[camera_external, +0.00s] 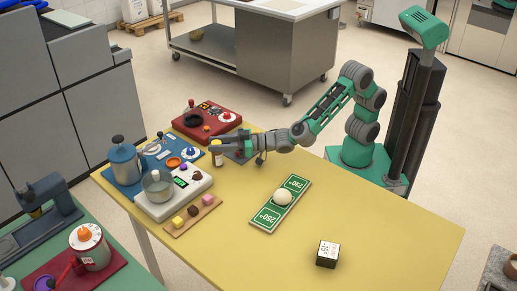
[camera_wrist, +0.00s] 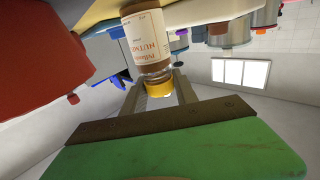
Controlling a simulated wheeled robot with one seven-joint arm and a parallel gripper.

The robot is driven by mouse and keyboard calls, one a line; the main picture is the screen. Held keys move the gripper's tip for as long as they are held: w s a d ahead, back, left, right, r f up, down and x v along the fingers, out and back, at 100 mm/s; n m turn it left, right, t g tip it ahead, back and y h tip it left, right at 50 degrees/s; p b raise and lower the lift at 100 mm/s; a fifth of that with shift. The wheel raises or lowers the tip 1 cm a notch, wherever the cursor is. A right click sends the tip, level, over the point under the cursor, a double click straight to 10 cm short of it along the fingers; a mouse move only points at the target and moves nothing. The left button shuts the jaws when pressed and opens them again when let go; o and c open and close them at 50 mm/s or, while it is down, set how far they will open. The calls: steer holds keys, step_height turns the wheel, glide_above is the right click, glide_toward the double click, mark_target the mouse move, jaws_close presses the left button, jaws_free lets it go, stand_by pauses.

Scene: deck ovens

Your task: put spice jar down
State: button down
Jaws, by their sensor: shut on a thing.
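In the external view the small jar (camera_external: 217,156) looks upright by my gripper (camera_external: 218,145), at the far left part of the yellow table (camera_external: 330,210). I cannot tell whether its base touches the table.
A red unit (camera_external: 207,117) stands behind the jar. A blue board with a pot (camera_external: 124,163) and a white scale (camera_external: 172,198) are to its left and front. A green strip (camera_external: 267,217) holds a pale ball (camera_external: 282,197). A marked cube (camera_external: 327,254) sits right; much table is clear.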

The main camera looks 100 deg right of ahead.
steer(key=shift+s+f, duration=0.1)
steer(key=shift+f, duration=0.7)
steer(key=c, duration=1)
jaws_free()
steer(key=shift+f, duration=0.3)
steer(key=shift+o, duration=0.2)
steer(key=shift+r, duration=0.1)
steer(key=shift+r+p, duration=0.3)
steer(key=shift+p, duration=0.1)
steer(key=shift+r+p, duration=0.5)
steer(key=shift+p, duration=0.25)
steer(key=s+b, duration=0.1)
steer(key=s, duration=1)
steer(key=shift+s+r+b, duration=0.1)
steer(key=shift+s+b, duration=0.25)
steer(key=shift+s, duration=0.05)
